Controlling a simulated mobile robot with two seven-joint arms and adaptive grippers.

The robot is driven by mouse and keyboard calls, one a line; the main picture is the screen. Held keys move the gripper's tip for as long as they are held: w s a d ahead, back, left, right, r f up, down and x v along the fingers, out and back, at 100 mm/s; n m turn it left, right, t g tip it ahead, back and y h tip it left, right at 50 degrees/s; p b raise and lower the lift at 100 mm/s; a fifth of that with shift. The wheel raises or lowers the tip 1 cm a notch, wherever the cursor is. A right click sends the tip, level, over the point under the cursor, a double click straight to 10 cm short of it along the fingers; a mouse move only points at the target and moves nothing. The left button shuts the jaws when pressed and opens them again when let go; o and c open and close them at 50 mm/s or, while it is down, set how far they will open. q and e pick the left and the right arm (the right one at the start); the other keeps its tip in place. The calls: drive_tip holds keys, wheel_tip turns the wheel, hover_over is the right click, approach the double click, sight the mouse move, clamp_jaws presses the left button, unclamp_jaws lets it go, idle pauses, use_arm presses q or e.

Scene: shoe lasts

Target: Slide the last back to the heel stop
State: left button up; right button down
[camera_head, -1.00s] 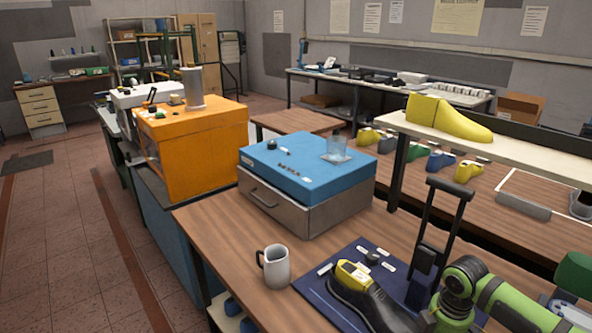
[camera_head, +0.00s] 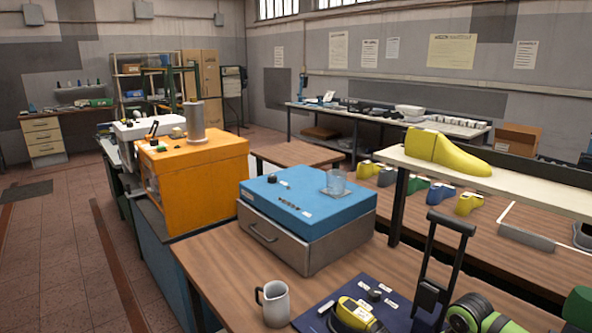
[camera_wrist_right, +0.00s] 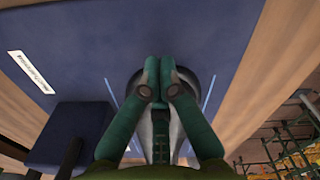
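A yellow last (camera_head: 356,314) with a dark top lies on the dark blue mat (camera_head: 310,321) at the bottom of the head view. The lower part of the last and what is under it are cut off by the picture edge. My right arm shows at the bottom right, its gripper below the picture. In the right wrist view, my right gripper (camera_wrist_right: 163,92) has its two green fingertips together over the mat. A rounded grey and dark shape (camera_wrist_right: 188,77) lies behind the fingers, mostly hidden; I cannot tell contact. I cannot make out the heel stop. My left gripper is out of view.
A black upright frame with a handle (camera_head: 463,226) stands beside the mat. A grey mug (camera_head: 275,303) stands left of it. A blue-topped box (camera_head: 305,207) with a glass is behind. A large yellow last (camera_head: 448,153) sits on a raised shelf.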

drive_tip(key=shift+f, duration=0.4)
drive_tip(key=shift+f+b, duration=0.4)
drive_tip(key=shift+f, duration=0.25)
drive_tip(key=shift+r, duration=0.1)
drive_tip(key=shift+r+p, duration=0.25)
drive_tip(key=shift+p, duration=0.45)
drive_tip(key=shift+w+a, duration=0.1)
drive_tip(key=shift+w, duration=0.05)
idle(0.4)
drive_tip(key=shift+w+a+b, duration=0.4)
drive_tip(key=shift+w+a, duration=0.4)
drive_tip(key=shift+w, duration=0.3)
